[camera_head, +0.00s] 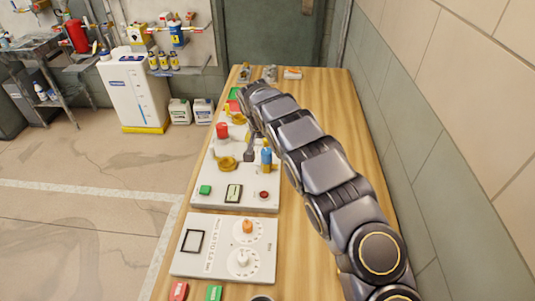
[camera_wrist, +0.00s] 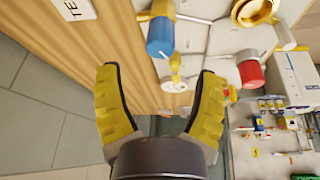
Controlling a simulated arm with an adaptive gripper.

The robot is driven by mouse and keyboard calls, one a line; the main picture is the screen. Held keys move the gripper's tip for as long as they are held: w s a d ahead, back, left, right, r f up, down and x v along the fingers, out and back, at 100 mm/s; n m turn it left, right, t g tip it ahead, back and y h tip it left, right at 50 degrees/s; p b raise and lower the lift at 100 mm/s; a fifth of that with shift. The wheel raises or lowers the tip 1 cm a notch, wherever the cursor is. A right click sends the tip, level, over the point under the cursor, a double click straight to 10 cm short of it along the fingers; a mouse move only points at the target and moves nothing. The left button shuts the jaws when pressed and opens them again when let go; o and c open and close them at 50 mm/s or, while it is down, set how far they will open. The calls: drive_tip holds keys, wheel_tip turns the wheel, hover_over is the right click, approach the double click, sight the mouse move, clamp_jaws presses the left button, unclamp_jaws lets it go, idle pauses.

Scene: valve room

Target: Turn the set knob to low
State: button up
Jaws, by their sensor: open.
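A white panel (camera_head: 190,267) lies on the wooden bench in the head view. It bears an orange knob (camera_head: 247,226) and a white knob (camera_head: 242,258), each on a round printed dial. The dial lettering is too small to tell which is the set knob or where each points. My gripper (camera_wrist: 158,72) shows in the wrist view with its two yellow fingers wide apart and nothing held between them. In the head view my arm reaches past the dial panel to the farther valve board, and the gripper itself is mostly hidden.
The valve board (camera_head: 216,180) holds a blue-capped fitting (camera_head: 266,155), a red cap (camera_head: 222,130) and brass handwheels (camera_head: 227,163). The blue fitting also shows near my fingers in the wrist view (camera_wrist: 160,37). A tiled wall stands right of the bench (camera_head: 350,130). Open floor lies left.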

sight(267, 151)
drive_tip(key=shift+w+f+m, duration=0.1)
drive_tip(key=shift+f+m, duration=0.1)
drive_tip(key=shift+m, duration=0.1)
drive_tip(key=shift+x, duration=3.7)
drive_tip(key=c, duration=1.1)
